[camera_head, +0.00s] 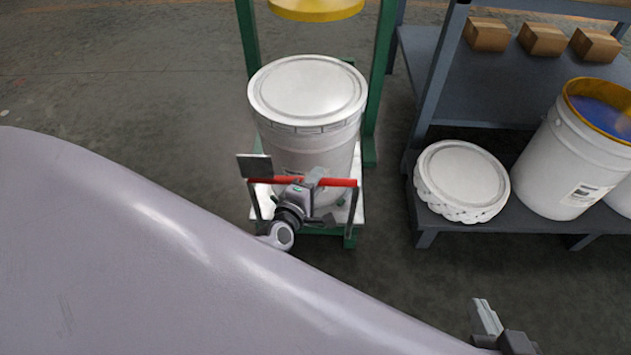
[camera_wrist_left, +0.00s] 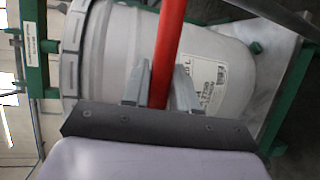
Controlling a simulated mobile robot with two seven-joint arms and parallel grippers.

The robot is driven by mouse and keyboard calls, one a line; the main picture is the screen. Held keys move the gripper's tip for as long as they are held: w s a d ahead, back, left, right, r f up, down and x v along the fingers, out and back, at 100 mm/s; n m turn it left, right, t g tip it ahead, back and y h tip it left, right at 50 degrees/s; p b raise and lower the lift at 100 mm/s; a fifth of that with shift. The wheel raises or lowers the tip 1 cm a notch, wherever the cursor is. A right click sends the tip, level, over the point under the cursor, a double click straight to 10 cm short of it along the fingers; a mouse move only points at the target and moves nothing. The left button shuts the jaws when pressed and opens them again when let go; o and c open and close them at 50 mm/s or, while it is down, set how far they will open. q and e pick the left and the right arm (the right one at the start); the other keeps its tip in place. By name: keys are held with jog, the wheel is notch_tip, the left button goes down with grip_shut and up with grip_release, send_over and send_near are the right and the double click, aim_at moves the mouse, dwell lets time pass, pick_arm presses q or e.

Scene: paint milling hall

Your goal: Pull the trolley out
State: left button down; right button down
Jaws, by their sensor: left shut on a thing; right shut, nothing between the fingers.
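The trolley is a low platform (camera_head: 350,205) with a red handle bar (camera_head: 338,182) on two dark uprights at its near side. A white lidded drum (camera_head: 308,140) stands upright on it, between the legs of a green frame (camera_head: 246,35). My left gripper (camera_head: 308,184) is shut on the red handle bar. In the left wrist view the bar (camera_wrist_left: 170,40) runs between the two fingers (camera_wrist_left: 160,90), with the drum (camera_wrist_left: 215,75) behind it. My right gripper (camera_head: 487,318) is shut and empty at the lower right, away from the trolley.
A grey shelf (camera_head: 425,240) stands to the right with stacked white lids (camera_head: 462,180), an open white bucket of blue paint (camera_head: 570,160) and several cardboard boxes (camera_head: 543,40). A yellow disc (camera_head: 316,8) hangs above the drum. The floor (camera_head: 120,90) at left is clear.

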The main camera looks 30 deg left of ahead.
pick_arm(q)
jog(key=shift+s+d+f, duration=0.2)
jog(key=shift+s, duration=0.1)
jog(key=c, duration=1.1)
grip_release()
jog(key=shift+o, duration=0.6)
jog(key=shift+a+r, duration=0.1)
jog(key=shift+r, duration=0.05)
pick_arm(e)
jog(key=shift+r, duration=0.1)
pick_arm(q)
jog(key=shift+s+r, duration=0.1)
jog(key=shift+s, duration=0.1)
jog(key=s+r+p, duration=0.1)
jog(key=s+p, duration=0.1)
jog(key=s, duration=0.4)
jog(key=shift+s+d, duration=0.2)
jog(key=shift+s, duration=0.15)
pick_arm(e)
jog(key=shift+s+d+r+h, duration=0.1)
jog(key=shift+s+d+h, duration=0.15)
jog(key=shift+d, duration=0.2)
jog(key=shift+s+d+h, duration=0.15)
jog(key=shift+d+h, duration=0.1)
jog(key=shift+d, duration=0.15)
jog(key=shift+r, duration=0.1)
